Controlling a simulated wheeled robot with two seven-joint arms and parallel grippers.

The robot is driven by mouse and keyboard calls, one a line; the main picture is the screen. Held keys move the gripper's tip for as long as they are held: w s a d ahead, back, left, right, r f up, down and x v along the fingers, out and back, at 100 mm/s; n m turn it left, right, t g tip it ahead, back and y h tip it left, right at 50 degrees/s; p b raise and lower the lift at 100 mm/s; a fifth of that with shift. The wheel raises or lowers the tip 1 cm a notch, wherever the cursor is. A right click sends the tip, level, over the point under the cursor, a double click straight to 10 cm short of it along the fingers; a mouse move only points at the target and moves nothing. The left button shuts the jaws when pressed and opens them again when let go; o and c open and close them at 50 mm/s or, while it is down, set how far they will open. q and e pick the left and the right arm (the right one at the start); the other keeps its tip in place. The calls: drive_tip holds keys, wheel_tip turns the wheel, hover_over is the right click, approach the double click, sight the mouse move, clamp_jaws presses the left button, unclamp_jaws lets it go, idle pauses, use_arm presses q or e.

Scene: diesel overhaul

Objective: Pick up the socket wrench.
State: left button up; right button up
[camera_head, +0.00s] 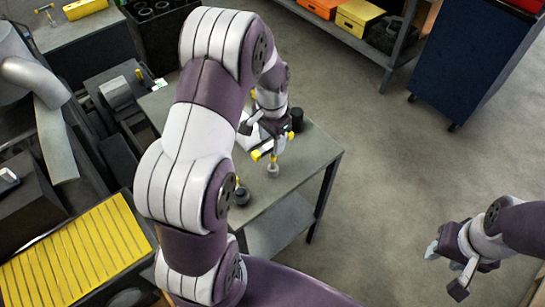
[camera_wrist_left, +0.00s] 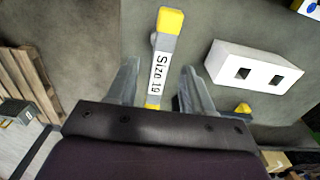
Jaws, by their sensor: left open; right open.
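A socket wrench (camera_wrist_left: 159,72) with a white "Size 19" label and yellow ends shows in the left wrist view. It lies between the fingers of my left gripper (camera_wrist_left: 160,68) in the picture, with gaps on both sides. The fingers are open; the depth between them and the wrench is hard to tell. In the head view my left gripper (camera_head: 262,138) is over the small grey table, largely hidden by my arm. Yellow-ended tools (camera_head: 272,168) show beside it; which is the wrench is unclear. My right gripper (camera_head: 447,266) is open and empty at the lower right, over the floor.
The grey table (camera_head: 309,160) has a bare right part. A white block with two square holes (camera_wrist_left: 254,67) is right of the wrench. A dark cylinder (camera_head: 297,119) and a small dark part (camera_head: 241,195) stand on the table. A blue cabinet (camera_head: 467,55) stands upper right; the floor between is clear.

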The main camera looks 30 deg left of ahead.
use_arm(q)
drive_tip(key=f, duration=0.3)
drive_tip(key=f+p, duration=0.1)
drive_tip(key=shift+w+d+f, duration=0.15)
drive_tip(key=shift+w+f, duration=0.1)
drive_tip(key=shift+s+r, duration=0.1)
drive_tip(key=shift+s, duration=0.05)
drive_tip(key=shift+c, duration=0.9)
drive_tip(key=c, duration=0.5)
clamp_jaws()
drive_tip(key=shift+r, duration=0.1)
drive_tip(key=shift+r, duration=0.25)
drive_tip(key=r+b, duration=0.1)
drive_tip(key=r, duration=0.1)
drive_tip(key=d+r, duration=0.1)
drive_tip(key=shift+s+r+b, duration=0.1)
drive_tip(key=shift+r+b, duration=0.3)
drive_tip(key=s+d+r+b, duration=0.1)
drive_tip(key=s+d+r, duration=0.1)
drive_tip(key=d+r, duration=0.1)
drive_tip(key=s+d+r+b, duration=0.1)
drive_tip(key=s+d+r, duration=0.1)
drive_tip(key=d, duration=0.4)
drive_tip(key=shift+s+d+r, duration=0.25)
drive_tip(key=shift+d+r, duration=0.05)
drive_tip(key=shift+r, duration=0.5)
